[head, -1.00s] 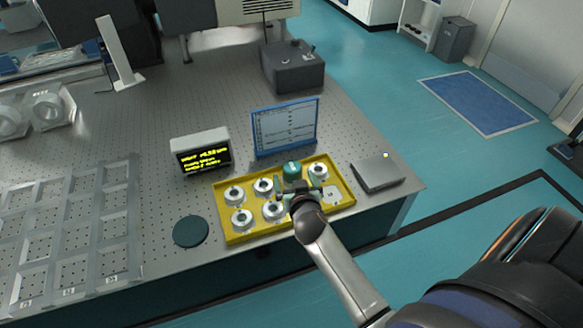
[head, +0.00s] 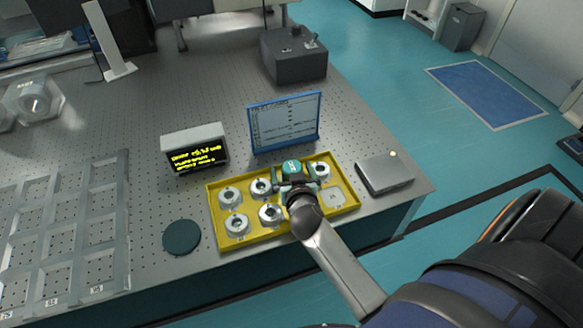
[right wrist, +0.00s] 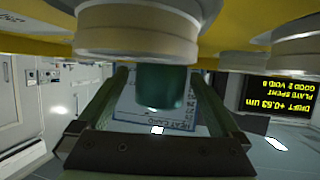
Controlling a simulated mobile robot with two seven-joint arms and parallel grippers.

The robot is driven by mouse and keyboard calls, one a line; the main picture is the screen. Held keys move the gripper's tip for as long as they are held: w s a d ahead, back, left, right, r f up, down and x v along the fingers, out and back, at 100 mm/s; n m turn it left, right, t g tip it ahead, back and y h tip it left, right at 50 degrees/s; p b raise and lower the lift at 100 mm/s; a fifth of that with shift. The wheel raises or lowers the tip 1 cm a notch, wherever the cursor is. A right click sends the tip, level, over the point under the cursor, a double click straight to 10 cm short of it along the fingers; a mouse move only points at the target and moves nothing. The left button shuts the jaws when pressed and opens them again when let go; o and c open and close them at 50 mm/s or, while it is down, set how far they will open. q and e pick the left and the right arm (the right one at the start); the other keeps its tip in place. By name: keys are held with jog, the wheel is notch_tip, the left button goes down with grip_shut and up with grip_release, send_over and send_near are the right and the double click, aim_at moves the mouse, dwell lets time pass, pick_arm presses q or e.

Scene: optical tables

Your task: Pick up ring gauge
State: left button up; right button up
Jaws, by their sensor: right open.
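Several silver ring gauges stand in a yellow tray (head: 247,234), among them one at front left (head: 236,225), one at front middle (head: 270,214) and one at back right (head: 320,171). A teal cylinder (head: 291,168) stands in the tray's back row. My right gripper (head: 297,184) is over the tray just in front of the teal cylinder. In the right wrist view its jaws (right wrist: 160,90) are open, with the teal cylinder (right wrist: 162,86) showing between the fingers. A large silver ring (right wrist: 137,33) fills the top of that view. Contact cannot be told. My left gripper is not in view.
A blue-framed panel (head: 285,124) and a small display box (head: 195,148) stand behind the tray. A flat grey box (head: 384,173) lies to the right, a dark round disc (head: 181,237) to the left. A clear rack (head: 75,235) stands at far left.

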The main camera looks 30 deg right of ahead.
jog(key=shift+s, duration=0.1)
jog(key=shift+c, duration=0.6)
jog(key=shift+r, duration=0.1)
grip_shut()
